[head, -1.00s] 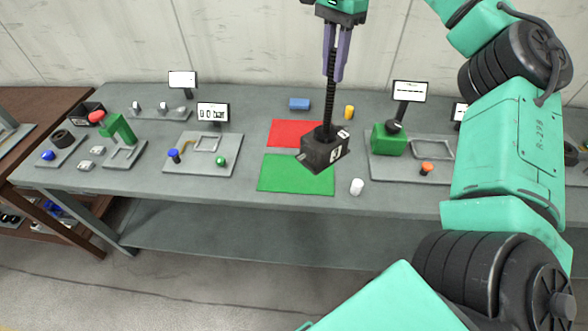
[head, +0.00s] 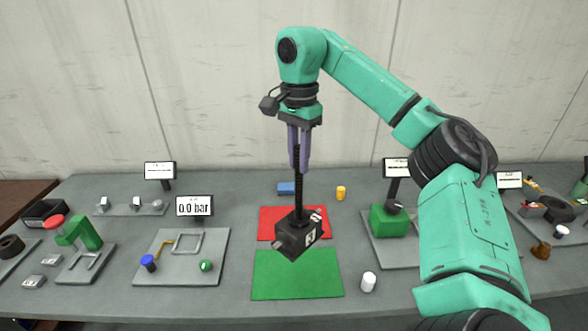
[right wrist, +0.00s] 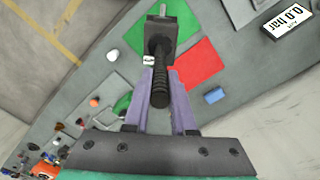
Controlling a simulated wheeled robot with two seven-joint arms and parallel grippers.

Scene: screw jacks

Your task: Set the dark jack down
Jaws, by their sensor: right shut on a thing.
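The dark jack (head: 297,240) is a black block with a white label and a tall threaded screw. My right gripper (head: 299,168) is shut on that screw, and the jack hangs below it, slightly tilted. In the head view the jack overlaps the border between the red mat (head: 268,222) and the green mat (head: 297,280). It appears raised above them. In the right wrist view the jack (right wrist: 160,36) lies beyond the fingers, with the red mat (right wrist: 203,65) and green mat (right wrist: 185,20) behind it. My left gripper is not in view.
A blue block (head: 286,188) and yellow cylinder (head: 341,193) stand behind the mats, a white cylinder (head: 368,281) right of the green mat. A green jack (head: 388,222) sits on a grey plate at right.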

